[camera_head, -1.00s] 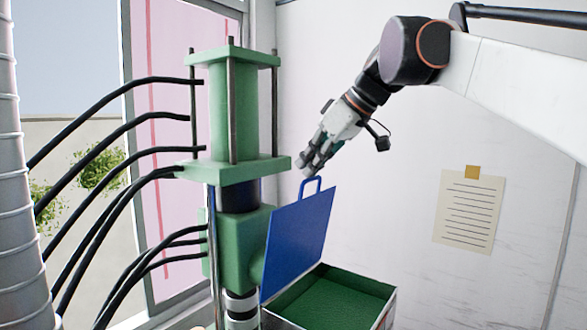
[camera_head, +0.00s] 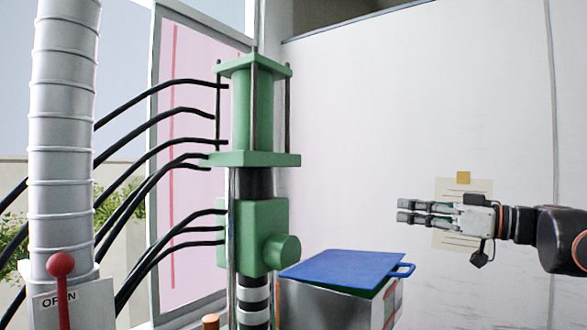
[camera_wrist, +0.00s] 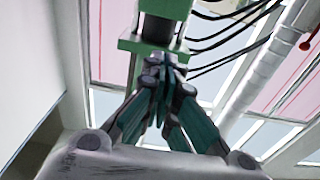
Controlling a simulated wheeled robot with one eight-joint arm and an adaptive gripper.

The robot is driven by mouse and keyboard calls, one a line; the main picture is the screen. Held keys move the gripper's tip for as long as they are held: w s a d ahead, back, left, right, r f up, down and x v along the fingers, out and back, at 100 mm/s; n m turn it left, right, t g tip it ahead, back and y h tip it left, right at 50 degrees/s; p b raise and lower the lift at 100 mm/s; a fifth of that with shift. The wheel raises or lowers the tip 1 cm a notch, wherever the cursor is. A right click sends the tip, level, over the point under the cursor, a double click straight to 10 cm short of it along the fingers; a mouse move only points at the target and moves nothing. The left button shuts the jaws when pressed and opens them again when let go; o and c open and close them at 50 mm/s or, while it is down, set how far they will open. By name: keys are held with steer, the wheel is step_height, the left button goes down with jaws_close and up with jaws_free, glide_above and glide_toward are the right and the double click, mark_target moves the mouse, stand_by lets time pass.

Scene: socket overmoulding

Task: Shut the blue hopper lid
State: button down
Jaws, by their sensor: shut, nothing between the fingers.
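The blue hopper lid (camera_head: 345,266) lies low over the hopper box (camera_head: 312,304), close to level. Some green inside shows under its right-hand edge, so it appears slightly raised there. Its loop handle (camera_head: 403,270) sticks out to the right. My gripper (camera_head: 399,211) is shut and empty, above and to the right of the lid, well apart from it, with its fingers pointing left. In the wrist view the closed fingers (camera_wrist: 164,68) point toward the green press, and the lid is not in that view.
The green press (camera_head: 262,215) with black hoses stands left of the hopper. A silver ribbed duct (camera_head: 65,140) and a red-knobbed lever (camera_head: 61,266) marked OPEN are at the left. A paper note (camera_head: 460,188) is on the wall behind my gripper. Space above the lid is clear.

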steer(key=s+d+f+t+y+b, duration=0.1)
steer(key=f+b, duration=0.3)
steer(key=f, duration=0.2)
steer(key=s+d+f+t+y+b, duration=0.1)
steer(key=d+f+y+b, duration=0.1)
steer(key=f+b, duration=0.2)
steer(key=shift+s+f+t, duration=0.25)
steer(key=shift+f+t, duration=0.05)
steer(key=shift+f, duration=1.45)
steer(key=shift+f, duration=0.1)
